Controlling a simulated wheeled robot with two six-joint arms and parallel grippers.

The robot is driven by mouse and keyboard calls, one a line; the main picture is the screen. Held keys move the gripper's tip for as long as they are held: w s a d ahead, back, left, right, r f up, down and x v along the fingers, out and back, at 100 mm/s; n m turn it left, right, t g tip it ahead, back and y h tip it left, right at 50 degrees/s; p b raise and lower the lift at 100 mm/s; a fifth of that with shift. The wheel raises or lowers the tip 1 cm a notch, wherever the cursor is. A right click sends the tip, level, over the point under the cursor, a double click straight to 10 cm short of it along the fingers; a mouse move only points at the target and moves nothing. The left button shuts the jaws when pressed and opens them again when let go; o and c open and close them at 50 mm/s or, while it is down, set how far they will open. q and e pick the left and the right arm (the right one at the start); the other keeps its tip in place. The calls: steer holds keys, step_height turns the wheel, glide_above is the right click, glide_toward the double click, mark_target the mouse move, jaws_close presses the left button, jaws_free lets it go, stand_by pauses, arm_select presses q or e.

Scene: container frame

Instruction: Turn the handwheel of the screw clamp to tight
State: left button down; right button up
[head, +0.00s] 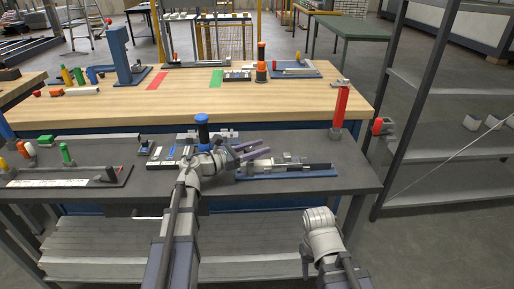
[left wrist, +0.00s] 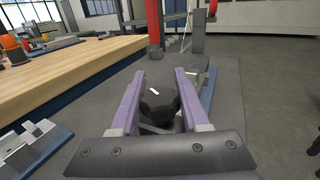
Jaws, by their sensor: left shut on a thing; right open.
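The screw clamp (head: 290,165) lies on a blue base plate (head: 287,175) on the dark front bench, to the right of the middle. My left gripper (head: 262,147) reaches in from the left, over the clamp's left end. In the left wrist view its two purple fingers (left wrist: 162,75) stand on either side of the dark round handwheel (left wrist: 161,108), which carries a small white mark. The gripper is shut on the handwheel. The fingers partly hide the wheel's sides. My right arm shows at the lower right in the head view; its gripper is not visible.
A blue-topped post (head: 202,128) stands behind my left wrist. A red upright (head: 340,107) stands behind the clamp's right end. A wooden bench (head: 190,97) with small parts lies behind. Grey shelving (head: 435,135) is on the right.

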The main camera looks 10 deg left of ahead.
stand_by(0.4)
arm_select(q)
steer(key=shift+c, duration=2)
jaws_free()
steer(key=shift+v, duration=3.85)
